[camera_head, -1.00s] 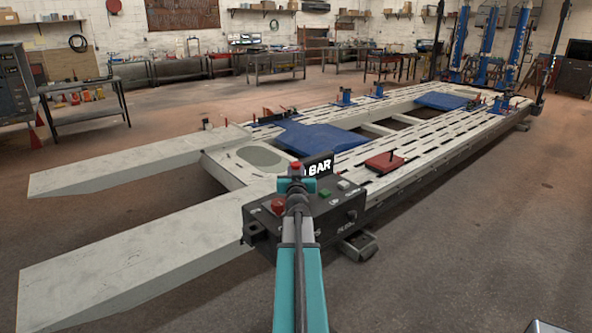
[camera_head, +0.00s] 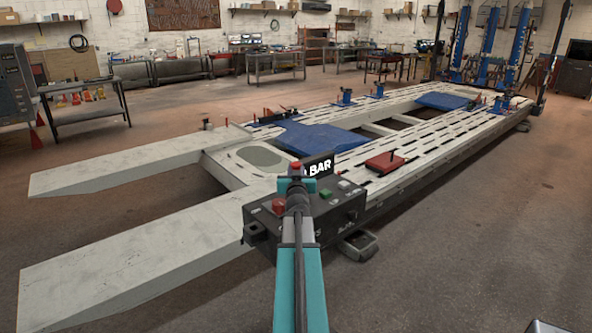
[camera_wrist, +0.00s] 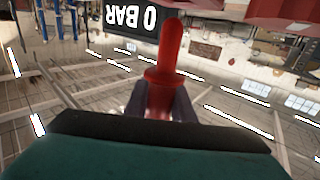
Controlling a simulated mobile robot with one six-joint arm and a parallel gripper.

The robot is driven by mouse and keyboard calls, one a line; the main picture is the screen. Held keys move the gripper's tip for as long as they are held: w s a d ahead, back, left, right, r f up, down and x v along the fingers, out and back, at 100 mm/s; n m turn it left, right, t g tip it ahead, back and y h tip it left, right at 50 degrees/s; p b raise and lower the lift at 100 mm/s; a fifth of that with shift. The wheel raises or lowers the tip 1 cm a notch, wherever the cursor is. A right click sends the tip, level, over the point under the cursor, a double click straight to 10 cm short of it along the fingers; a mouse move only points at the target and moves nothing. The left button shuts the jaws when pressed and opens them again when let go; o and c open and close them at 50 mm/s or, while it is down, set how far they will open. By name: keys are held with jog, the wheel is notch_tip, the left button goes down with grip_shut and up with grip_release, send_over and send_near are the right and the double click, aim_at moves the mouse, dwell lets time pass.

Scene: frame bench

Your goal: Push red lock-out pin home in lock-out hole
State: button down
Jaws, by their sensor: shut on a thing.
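In the wrist view a red pin (camera_wrist: 166,52) with a round collar stands between the two dark fingers of my gripper (camera_wrist: 161,100), which are shut on its lower part. The pin's far end points to the top of that picture, near the 0 BAR display (camera_wrist: 131,17). In the head view my gripper is over the dark control box (camera_head: 335,212), mostly hidden behind my own wrist; a small red spot (camera_head: 295,167) at its end looks like the pin. I cannot make out the lock-out hole, nor whether the pin touches the box.
A red mushroom button (camera_head: 278,205) and a green button (camera_head: 325,193) sit on the box, close to my wrist. The display (camera_head: 319,166) stands up behind them. A long white frame bench (camera_head: 400,150) with ramps lies beyond. A red block (camera_head: 385,162) rests on it.

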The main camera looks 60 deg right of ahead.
jog(key=shift+f+b, duration=3.05)
jog(key=shift+f, duration=0.05)
dwell(0.8)
jog(key=c, duration=1.4)
grip_release()
jog(key=shift+c, duration=0.2)
